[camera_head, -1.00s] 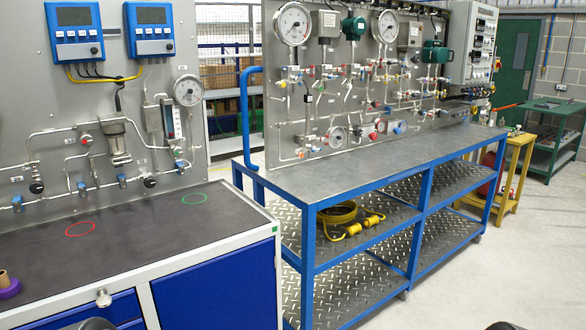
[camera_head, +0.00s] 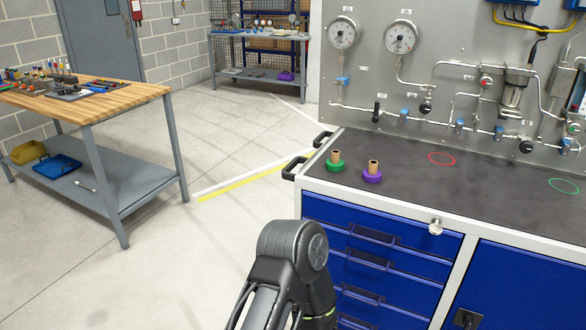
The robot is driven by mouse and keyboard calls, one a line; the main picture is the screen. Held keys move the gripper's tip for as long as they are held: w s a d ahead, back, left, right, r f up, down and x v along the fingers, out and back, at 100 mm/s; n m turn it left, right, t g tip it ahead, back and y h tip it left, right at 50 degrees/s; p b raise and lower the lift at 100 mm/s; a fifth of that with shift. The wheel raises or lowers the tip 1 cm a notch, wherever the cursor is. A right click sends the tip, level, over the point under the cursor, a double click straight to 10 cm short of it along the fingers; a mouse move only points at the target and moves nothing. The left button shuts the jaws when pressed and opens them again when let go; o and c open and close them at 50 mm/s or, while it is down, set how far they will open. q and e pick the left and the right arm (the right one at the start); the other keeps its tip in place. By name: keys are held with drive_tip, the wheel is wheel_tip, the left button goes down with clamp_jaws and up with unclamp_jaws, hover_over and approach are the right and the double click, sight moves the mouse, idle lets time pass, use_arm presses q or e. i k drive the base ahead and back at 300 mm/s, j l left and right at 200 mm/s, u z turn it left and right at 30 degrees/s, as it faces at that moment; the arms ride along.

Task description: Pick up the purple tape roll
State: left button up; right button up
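The purple tape roll (camera_head: 372,177) lies on the dark top of the blue-drawer cabinet, near its front left corner. A brown core (camera_head: 373,166) stands up from its middle. A green tape roll (camera_head: 335,165) of the same shape lies just to its left, a small gap apart. A dark grey arm link of mine rises at the bottom middle, in front of the cabinet and below the rolls. Neither gripper's fingers show in the view.
The cabinet top (camera_head: 450,190) is bare around a red ring (camera_head: 441,158) and a green ring (camera_head: 564,186). A gauge panel (camera_head: 375,75) stands behind it. A wooden-topped bench (camera_head: 110,92) with tools stands left. Open floor (camera_head: 215,240) lies between.

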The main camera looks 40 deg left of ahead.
sight(371, 175)
drive_tip(key=u, duration=0.85)
drive_tip(key=i+j+z, duration=0.15)
drive_tip(key=z, duration=0.2)
drive_tip(key=i+j+z, duration=0.55)
drive_tip(key=z, duration=0.15)
